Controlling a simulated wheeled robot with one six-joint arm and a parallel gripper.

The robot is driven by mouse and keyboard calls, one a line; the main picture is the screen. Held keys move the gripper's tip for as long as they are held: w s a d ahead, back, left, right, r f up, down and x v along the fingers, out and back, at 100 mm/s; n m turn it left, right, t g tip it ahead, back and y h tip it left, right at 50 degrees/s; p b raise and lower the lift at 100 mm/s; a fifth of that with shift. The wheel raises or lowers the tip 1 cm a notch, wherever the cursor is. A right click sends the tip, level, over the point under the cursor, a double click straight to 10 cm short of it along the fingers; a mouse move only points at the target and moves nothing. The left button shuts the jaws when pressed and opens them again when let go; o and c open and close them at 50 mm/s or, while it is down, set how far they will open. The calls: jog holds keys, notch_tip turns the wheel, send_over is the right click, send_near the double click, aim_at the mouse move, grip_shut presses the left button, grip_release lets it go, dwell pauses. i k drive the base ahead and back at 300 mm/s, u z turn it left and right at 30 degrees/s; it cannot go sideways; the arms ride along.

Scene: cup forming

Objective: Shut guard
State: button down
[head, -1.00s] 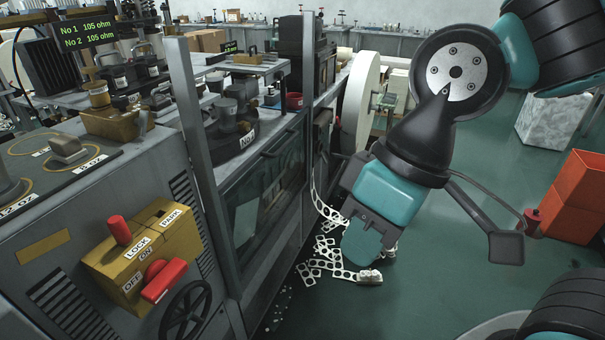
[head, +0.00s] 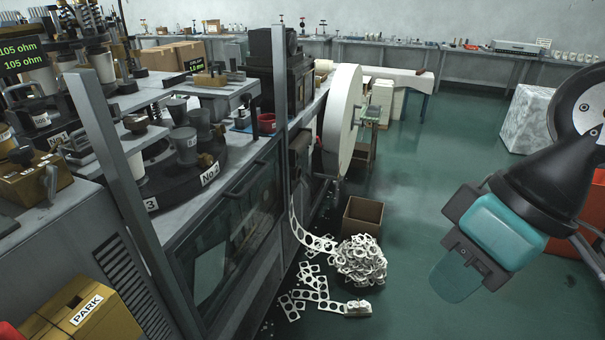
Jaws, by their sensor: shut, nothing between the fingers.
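The guard (head: 225,235) is a dark-framed see-through panel with a bar handle (head: 245,180) along its top. It sits low on the front of the machine, between two grey upright posts. Its top edge is about level with the machine's table, and the space between the posts above it is open. My gripper (head: 458,283), with teal and dark parts, is at the right of the view over the green floor. It is shut and empty, well apart from the guard and its handle.
The round turret (head: 180,180) with cups stands behind the guard. The left post (head: 110,165) and right post (head: 283,110) rise above the table. Punched paper scrap (head: 360,262) and a cardboard box (head: 362,215) lie on the floor. Open floor spreads in the middle.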

aim_at(180, 236)
jog(key=i, duration=0.95)
jog(key=u, duration=0.6)
